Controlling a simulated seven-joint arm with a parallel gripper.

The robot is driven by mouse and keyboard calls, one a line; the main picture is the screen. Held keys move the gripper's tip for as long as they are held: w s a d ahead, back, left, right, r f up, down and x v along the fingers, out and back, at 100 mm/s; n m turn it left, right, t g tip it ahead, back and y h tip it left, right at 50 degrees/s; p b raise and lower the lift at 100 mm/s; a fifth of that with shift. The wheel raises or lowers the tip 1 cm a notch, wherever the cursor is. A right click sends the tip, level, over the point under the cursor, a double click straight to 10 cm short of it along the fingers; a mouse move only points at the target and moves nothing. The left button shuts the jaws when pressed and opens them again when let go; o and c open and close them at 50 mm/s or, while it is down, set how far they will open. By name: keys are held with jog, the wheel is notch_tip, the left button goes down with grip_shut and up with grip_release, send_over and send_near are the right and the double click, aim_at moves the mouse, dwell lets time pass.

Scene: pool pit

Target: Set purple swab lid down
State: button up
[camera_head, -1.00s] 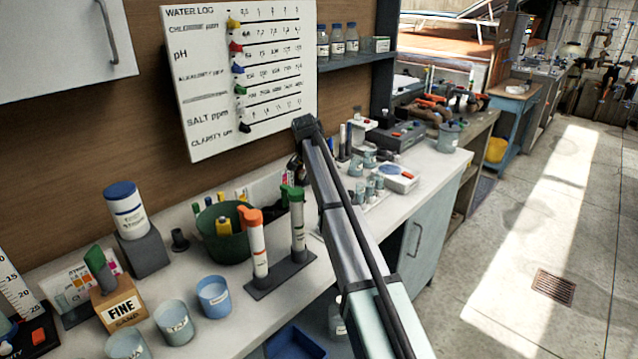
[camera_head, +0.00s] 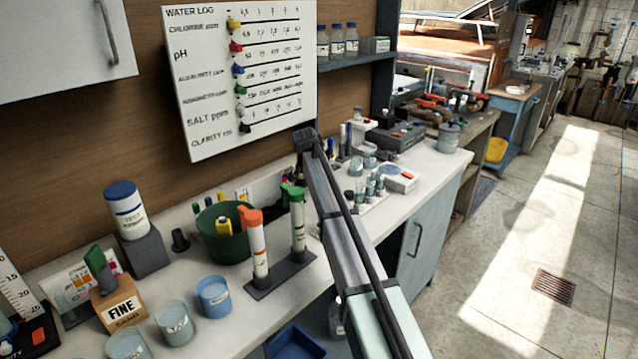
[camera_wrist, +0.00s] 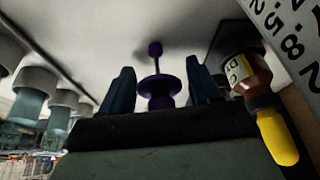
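The purple swab lid (camera_wrist: 158,88) shows in the wrist view, with a round flange, a thin stem and a small ball at the stem's end. It lies between the two dark fingers of my gripper (camera_wrist: 160,88). Narrow gaps show on both sides of the flange, so the fingers look open around it. The stem points toward the white counter (camera_wrist: 100,25); whether its ball touches the counter I cannot tell. In the head view my arm hides the gripper and the lid.
A bottle with a yellow dropper (camera_wrist: 275,130) stands close on the right in the wrist view, and several teal vials (camera_wrist: 60,115) on the left. In the head view, the orange-topped tube (camera_head: 257,250) and green bin (camera_head: 222,240) stand left of my arm.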

jog(key=shift+o, duration=0.5)
jog(key=shift+r, duration=0.1)
jog(key=shift+r, duration=0.2)
jog(key=v, duration=1.2)
jog(key=shift+d+f, duration=0.1)
jog(key=shift+d, duration=0.05)
